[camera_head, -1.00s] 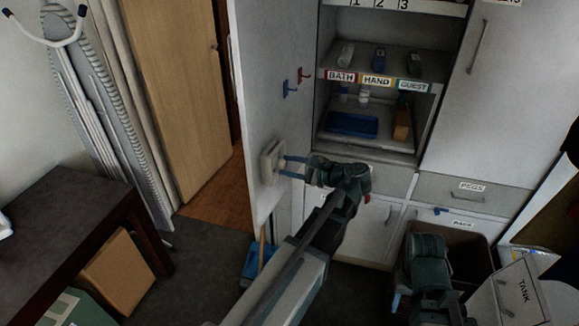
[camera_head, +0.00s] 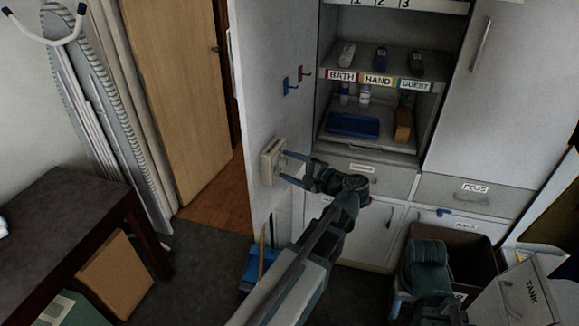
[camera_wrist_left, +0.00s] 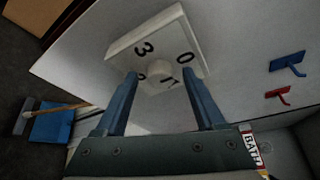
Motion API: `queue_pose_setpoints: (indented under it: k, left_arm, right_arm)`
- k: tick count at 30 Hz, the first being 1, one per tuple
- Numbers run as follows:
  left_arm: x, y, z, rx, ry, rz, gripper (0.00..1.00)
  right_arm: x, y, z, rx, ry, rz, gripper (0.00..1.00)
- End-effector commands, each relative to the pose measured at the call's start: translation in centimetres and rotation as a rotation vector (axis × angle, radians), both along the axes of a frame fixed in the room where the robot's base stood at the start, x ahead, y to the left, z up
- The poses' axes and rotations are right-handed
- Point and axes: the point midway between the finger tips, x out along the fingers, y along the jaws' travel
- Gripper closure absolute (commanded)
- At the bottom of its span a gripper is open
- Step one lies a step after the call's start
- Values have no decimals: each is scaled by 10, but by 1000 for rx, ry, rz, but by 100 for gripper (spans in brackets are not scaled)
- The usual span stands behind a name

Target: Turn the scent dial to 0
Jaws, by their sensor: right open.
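The scent dial is a white square box (camera_head: 272,162) on the inner face of the open cabinet door. In the left wrist view the dial's round knob (camera_wrist_left: 160,70) sits in its middle, with 0, 3 and 1 readable around it and another mark partly hidden by a finger. I cannot tell where the knob points. My left gripper (camera_head: 284,165) is open, its blue fingers spread in front of the dial, one on each side of the knob in the left wrist view (camera_wrist_left: 160,76). My right gripper (camera_head: 402,298) is low at the right, its fingers mostly hidden.
Red and blue hooks (camera_head: 288,84) are on the door above the dial. Cabinet shelves (camera_head: 380,142) with bottles and a blue tray stand right of the door. A brown bin (camera_head: 480,245) and a TANK box (camera_head: 525,295) are near my right arm. A broom and blue dustpan are below.

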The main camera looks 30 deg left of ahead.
Motion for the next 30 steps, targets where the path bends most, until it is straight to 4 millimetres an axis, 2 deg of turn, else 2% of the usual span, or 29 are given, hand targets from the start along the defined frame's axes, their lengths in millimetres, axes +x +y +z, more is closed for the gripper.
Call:
queue_pose_setpoints:
  k: [7,11,14,24,30]
  left_arm:
    - [0,0,0,1,1,-1,29]
    - [-1,-8,2,0,1,-3,29]
    - [-5,-23,6,0,1,-5,29]
    - [-20,-94,20,0,1,-5,29]
    - [-27,-121,24,0,1,-2,29]
  right_arm:
    - [0,0,0,0,0,0,50]
    - [0,0,2,0,0,0,50]
    - [0,0,6,0,0,0,50]
    - [0,0,19,0,0,0,50]
    - [0,0,24,0,0,0,50]
